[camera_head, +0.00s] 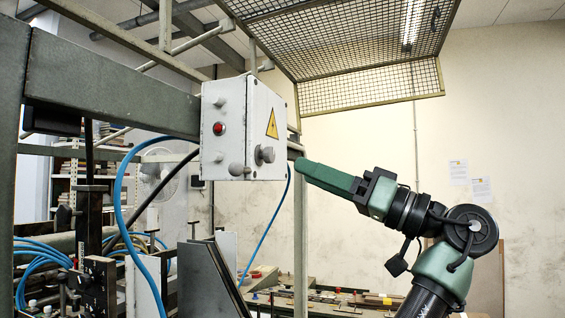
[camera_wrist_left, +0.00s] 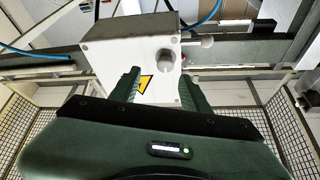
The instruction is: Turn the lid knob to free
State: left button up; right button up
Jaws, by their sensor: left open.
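The pale grey box (camera_head: 236,125) is fixed to the green beam. Its right face carries a yellow warning triangle (camera_head: 272,124) and a round lid knob (camera_head: 264,155). My left gripper (camera_head: 304,171) is to the right of the knob, apart from it, pointing at that face. In the left wrist view the knob (camera_wrist_left: 166,61) shows beyond and between the spread green fingers (camera_wrist_left: 160,78), with nothing held. In the head view the fingers overlap, so their gap is hidden. My right gripper is not in view.
The box's front face has a red button (camera_head: 218,128) and several grey knobs. The green beam (camera_head: 110,88) runs left behind the box. A wire mesh guard (camera_head: 370,50) hangs above. Blue hoses (camera_head: 120,200) and metal plates (camera_head: 208,280) are below. Open space lies right of the box.

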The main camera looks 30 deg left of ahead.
aim_at(273, 156)
pick_arm(q)
jog(key=s+a+r, duration=0.1)
jog(key=a+r+p, duration=0.1)
jog(key=a, duration=0.1)
jog(key=shift+s+r+p, duration=0.1)
jog(key=shift+s+p, duration=0.2)
jog(key=shift+s, duration=0.05)
jog(key=x, duration=0.2)
jog(key=p+x, duration=0.1)
jog(key=shift+w+a+f, duration=0.15)
jog(key=shift+a+f, duration=0.05)
jog(key=shift+a, duration=0.05)
jog(key=shift+w+a, duration=0.1)
jog(key=shift+a, duration=0.15)
jog(key=shift+d+r, duration=0.1)
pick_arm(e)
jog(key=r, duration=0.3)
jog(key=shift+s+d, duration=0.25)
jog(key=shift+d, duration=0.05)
pick_arm(q)
jog(key=c, duration=0.9)
grip_shut()
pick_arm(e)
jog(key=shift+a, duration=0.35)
